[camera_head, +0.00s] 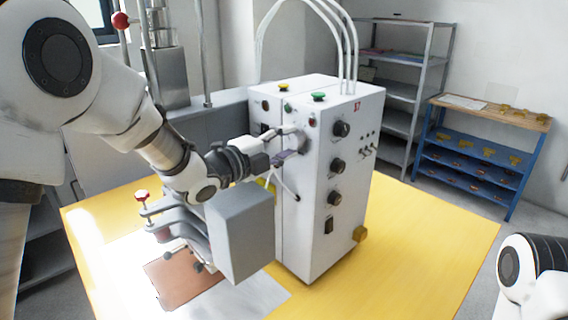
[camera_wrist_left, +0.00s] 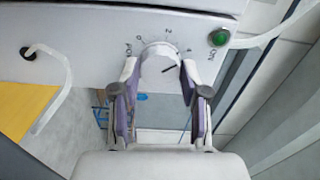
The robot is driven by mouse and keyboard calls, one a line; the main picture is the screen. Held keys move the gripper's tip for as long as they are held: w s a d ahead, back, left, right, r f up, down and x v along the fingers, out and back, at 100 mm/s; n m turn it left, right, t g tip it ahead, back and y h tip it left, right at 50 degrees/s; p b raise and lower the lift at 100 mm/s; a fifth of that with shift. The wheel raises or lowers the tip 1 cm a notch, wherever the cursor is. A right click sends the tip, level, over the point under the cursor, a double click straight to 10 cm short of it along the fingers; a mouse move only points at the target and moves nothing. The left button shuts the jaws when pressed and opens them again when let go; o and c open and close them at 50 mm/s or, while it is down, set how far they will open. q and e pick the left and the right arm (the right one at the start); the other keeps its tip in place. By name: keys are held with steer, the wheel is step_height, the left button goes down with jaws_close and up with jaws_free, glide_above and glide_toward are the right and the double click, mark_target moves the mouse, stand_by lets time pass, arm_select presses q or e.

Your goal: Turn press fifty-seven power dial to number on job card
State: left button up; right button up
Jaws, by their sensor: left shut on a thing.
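The white press (camera_head: 310,200) stands on the yellow table and carries a red number that looks like 57. My left gripper (camera_head: 290,144) reaches its left-hand face. In the wrist view the left gripper (camera_wrist_left: 160,70) has its fingers on both sides of a pale round dial (camera_wrist_left: 160,53) and is shut on it. Small dark numbers and marks ring the dial; a short dark line shows near it, too small to read surely. The gripper hides the dial in the head view. I cannot make out a job card. My right gripper is out of view; only part of that arm shows.
Black knobs (camera_head: 337,165) sit on the press's right-hand face. A green button (camera_wrist_left: 219,37) is right of the dial. A grey box (camera_head: 240,235) hangs close below my left arm. A blue shelf unit (camera_head: 480,150) stands at the back right. The yellow table (camera_head: 400,250) is clear at right.

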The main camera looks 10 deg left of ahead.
arm_select(q)
steer(key=shift+r+m+b, duration=0.15)
steer(key=shift+m+b, duration=0.85)
steer(key=shift+b, duration=0.25)
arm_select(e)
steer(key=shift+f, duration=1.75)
arm_select(q)
steer(key=o, duration=1)
steer(key=shift+o, duration=0.6)
steer(key=shift+w+d, duration=0.1)
steer(key=shift+w, duration=0.05)
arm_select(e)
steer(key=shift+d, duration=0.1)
